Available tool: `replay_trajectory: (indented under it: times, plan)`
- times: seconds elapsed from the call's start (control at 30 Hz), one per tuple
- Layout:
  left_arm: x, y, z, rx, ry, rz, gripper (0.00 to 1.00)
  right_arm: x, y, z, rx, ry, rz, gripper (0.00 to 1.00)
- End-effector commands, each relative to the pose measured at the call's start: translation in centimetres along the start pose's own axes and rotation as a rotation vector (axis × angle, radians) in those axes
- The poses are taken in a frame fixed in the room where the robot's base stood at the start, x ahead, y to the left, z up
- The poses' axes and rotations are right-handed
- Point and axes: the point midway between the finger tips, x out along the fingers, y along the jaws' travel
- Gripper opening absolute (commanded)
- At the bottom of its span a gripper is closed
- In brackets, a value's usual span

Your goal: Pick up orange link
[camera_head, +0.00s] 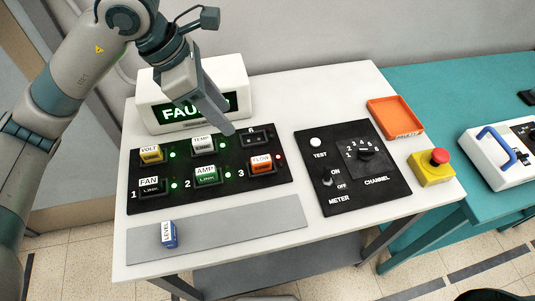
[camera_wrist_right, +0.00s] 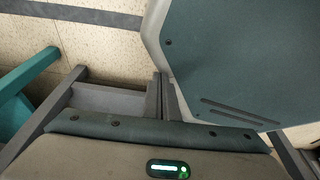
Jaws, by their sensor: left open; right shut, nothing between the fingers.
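The orange link (camera_head: 261,164), labelled FLOW, sits in slot 3 of the black panel (camera_head: 215,186), at its right side, with a red light beside it. My left gripper (camera_head: 229,129) hangs above the panel's back edge, left of slot 6 and up and left of the orange link, apart from it. It is open and empty, though its fingers overlap in this view. My right gripper (camera_wrist_right: 166,97) shows in the right wrist view, shut and empty, away from the panel. The orange link is not in that view.
A blue LEVEL block (camera_head: 168,235) stands on the grey strip (camera_head: 235,224). The display box (camera_head: 226,73), orange tray (camera_head: 395,117) and emergency button (camera_head: 438,158) stand around.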

Motion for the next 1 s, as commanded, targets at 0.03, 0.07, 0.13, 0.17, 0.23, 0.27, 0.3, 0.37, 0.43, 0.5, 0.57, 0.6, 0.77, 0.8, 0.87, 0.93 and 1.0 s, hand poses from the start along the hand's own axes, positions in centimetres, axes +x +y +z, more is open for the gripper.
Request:
replay_trajectory:
  times: [0.03, 0.07, 0.13, 0.17, 0.23, 0.27, 0.3, 0.37, 0.43, 0.5, 0.57, 0.6, 0.77, 0.8, 0.87, 0.93, 1.0]
  plan:
    - [0.0, 0.0, 0.0, 0.000, 0.000, 0.000, 0.41, 0.0, 0.0, 0.0, 0.000, 0.000, 0.000, 0.00]
    - [0.0, 0.0, 0.0, 0.000, 0.000, 0.000, 0.41, 0.0, 0.0, 0.0, 0.000, 0.000, 0.000, 0.00]
    - [0.0, 0.0, 0.0, 0.000, 0.000, 0.000, 0.41, 0.0, 0.0, 0.0, 0.000, 0.000, 0.000, 0.00]
    - [0.0, 0.0, 0.0, 0.000, 0.000, 0.000, 0.41, 0.0, 0.0, 0.0, 0.000, 0.000, 0.000, 0.00]
    - [0.0, 0.0, 0.0, -0.001, 0.000, -0.001, 0.41, 0.0, 0.0, 0.0, 0.000, -0.001, 0.000, 0.00]
    - [0.1, 0.0, 0.0, -0.001, 0.000, -0.001, 0.41, 0.0, 0.0, 0.1, 0.000, -0.002, 0.000, 0.00]
    - [0.2, 0.0, 0.0, -0.001, 0.000, -0.001, 0.41, -0.1, 0.0, 0.1, 0.000, -0.004, 0.000, 0.00]
    - [0.4, 0.0, 0.0, -0.002, 0.000, -0.002, 0.41, -0.2, 0.1, 0.4, 0.000, -0.011, 0.001, 0.00]
    - [0.9, 0.0, 0.1, -0.002, 0.000, -0.003, 0.41, -0.3, 0.2, 0.9, 0.000, -0.024, 0.002, 0.00]
    - [1.6, -0.1, 0.0, -0.002, 0.001, -0.004, 0.41, -0.6, 0.3, 1.6, 0.000, -0.040, 0.003, 0.00]
    - [2.4, -0.1, 0.0, -0.001, 0.002, -0.004, 0.41, -0.8, 0.4, 2.4, 0.000, -0.059, 0.004, 0.00]
    - [2.9, -0.1, 0.1, -0.001, 0.001, -0.006, 0.41, -1.0, 0.5, 3.0, 0.000, -0.073, 0.005, 0.00]
    - [5.3, -0.2, 0.1, -0.001, 0.001, -0.005, 0.41, -1.9, 1.1, 6.3, 0.002, -0.150, 0.012, 0.00]
    - [5.9, -0.1, 0.1, -0.003, 0.000, -0.006, 0.41, -2.1, 1.2, 6.9, 0.003, -0.165, 0.013, 0.00]
    - [6.8, -0.1, 0.1, -0.003, 0.000, -0.005, 0.41, -2.5, 1.4, 7.9, 0.003, -0.190, 0.015, 0.00]
    - [7.9, -0.2, 0.1, -0.003, 0.002, -0.006, 0.41, -3.0, 1.4, 8.4, 0.004, -0.204, 0.016, 0.00]
    - [9.1, -0.2, 0.1, -0.003, 0.000, -0.006, 0.41, -3.4, 1.4, 8.1, 0.003, -0.201, 0.015, 0.00]
